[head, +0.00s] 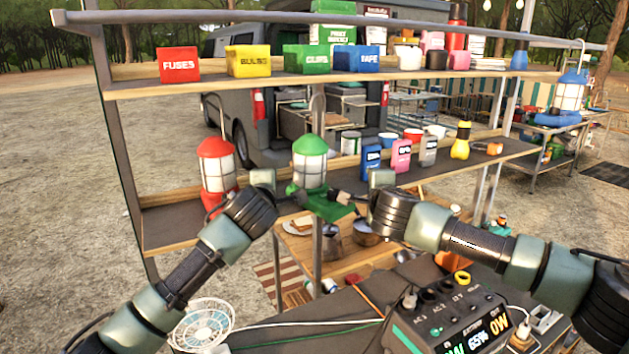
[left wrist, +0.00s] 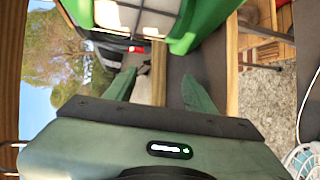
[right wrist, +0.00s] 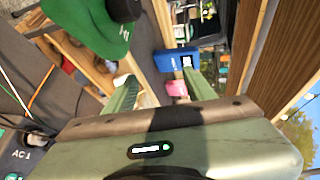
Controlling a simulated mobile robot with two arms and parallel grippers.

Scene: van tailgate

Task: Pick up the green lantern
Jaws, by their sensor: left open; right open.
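The green lantern (head: 310,162), with a green cap, pale caged globe and green base, stands upright at the lower shelf, between my two grippers in the head view. Its green body fills the top of the left wrist view (left wrist: 203,25). A green part of it shows at the upper left of the right wrist view (right wrist: 85,25). My left gripper (head: 263,180) is open and empty, just left of the lantern. My right gripper (head: 381,180) is open and empty, to the lantern's right. Its exact gap to the lantern is unclear.
A red lantern (head: 217,170) stands left on the lower shelf (head: 165,230). Blue (head: 371,160) and pink (head: 401,156) containers stand to the right. The upper shelf (head: 130,88) holds coloured boxes. A power station (head: 450,325) and fan (head: 203,325) sit in front, below.

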